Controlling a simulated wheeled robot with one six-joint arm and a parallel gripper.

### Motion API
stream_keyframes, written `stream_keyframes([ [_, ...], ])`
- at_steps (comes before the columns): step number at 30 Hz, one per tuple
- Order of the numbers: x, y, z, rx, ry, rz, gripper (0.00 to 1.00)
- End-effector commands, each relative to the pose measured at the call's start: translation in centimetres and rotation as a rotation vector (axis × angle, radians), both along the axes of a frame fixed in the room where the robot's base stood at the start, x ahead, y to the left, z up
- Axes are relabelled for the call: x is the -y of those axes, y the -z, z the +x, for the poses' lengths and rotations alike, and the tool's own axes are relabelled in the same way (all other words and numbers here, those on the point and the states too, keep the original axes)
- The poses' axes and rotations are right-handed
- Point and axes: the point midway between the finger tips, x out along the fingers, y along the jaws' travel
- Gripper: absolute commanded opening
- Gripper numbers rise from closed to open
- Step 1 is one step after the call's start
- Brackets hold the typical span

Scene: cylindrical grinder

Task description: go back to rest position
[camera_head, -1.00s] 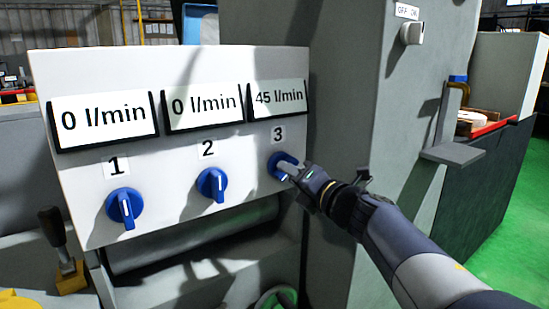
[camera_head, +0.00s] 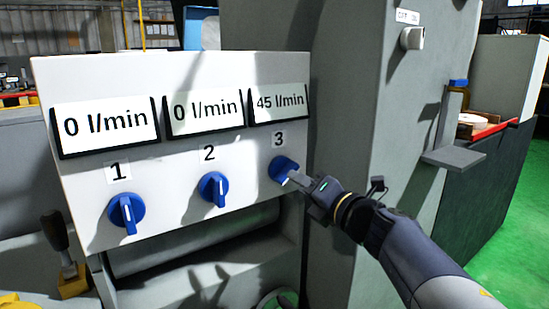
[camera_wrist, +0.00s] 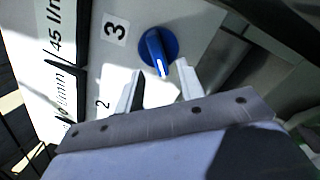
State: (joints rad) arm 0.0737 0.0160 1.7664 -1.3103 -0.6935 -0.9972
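My gripper (camera_head: 299,181) is just in front of blue knob 3 (camera_head: 283,168) on the white control panel (camera_head: 65,90). In the wrist view, the two fingers of my gripper (camera_wrist: 160,88) stand apart with nothing between them, and knob 3 (camera_wrist: 158,48) lies beyond the tips. Its pointer is turned slantwise. The display (camera_head: 280,102) above it reads 45 l/min. Knob 1 (camera_head: 126,213) and knob 2 (camera_head: 213,188) have upright pointers, and their displays read 0 l/min.
A grey machine column (camera_head: 345,120) rises right of the panel. A small grey ledge (camera_head: 452,158) juts out farther right, by a dark cabinet (camera_head: 500,190). A lever with a dark handle (camera_head: 54,230) stands at lower left. Green floor is open at the far right.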

Motion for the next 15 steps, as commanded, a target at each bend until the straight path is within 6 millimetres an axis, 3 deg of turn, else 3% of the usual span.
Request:
stream_keyframes([
  [11,3.6,-0.2,-5.3,0.000,0.003,-0.001,0.36],
  [15,1.9,0.3,-3.1,-0.002,-0.007,0.000,0.36],
])
